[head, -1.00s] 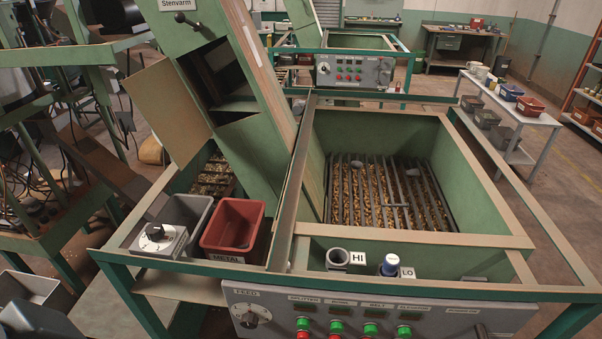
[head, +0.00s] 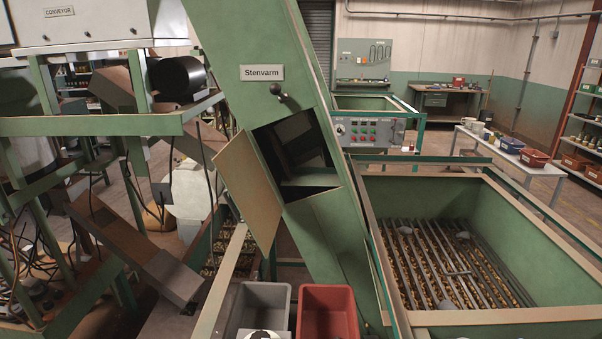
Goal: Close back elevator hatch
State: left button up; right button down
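The green sloping elevator (head: 330,235) stands in the middle of the head view, with a "Stenvarm" label (head: 262,72). An opening (head: 297,150) in its front face shows a dark interior. The hatch panel (head: 248,190), tan and hinged on the left side of the opening, stands swung out to the left, so the hatch is open. A dark knob or latch (head: 277,90) sits just above the opening. Neither of my grippers shows in this view.
A grey bin (head: 262,305) and a red bin (head: 327,310) sit below the elevator. A green hopper with a bar grate (head: 545,316) over nuts stands at right. Green framework (head: 90,125) and machinery crowd the left. A table with bins (head: 505,157) stands back right.

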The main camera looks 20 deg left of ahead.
aim_at(238, 167)
jog(key=j, duration=0.55)
jog(key=k+j+z, duration=0.15)
jog(key=j, duration=0.9)
jog(key=k+j+z, duration=0.15)
jog(key=j, duration=0.4)
jog(key=k+j, duration=0.1)
jog(key=j, duration=0.4)
jog(key=i+u, duration=0.4)
jog(key=i+l+u, duration=0.15)
jog(key=u, duration=0.25)
jog(key=i, duration=0.05)
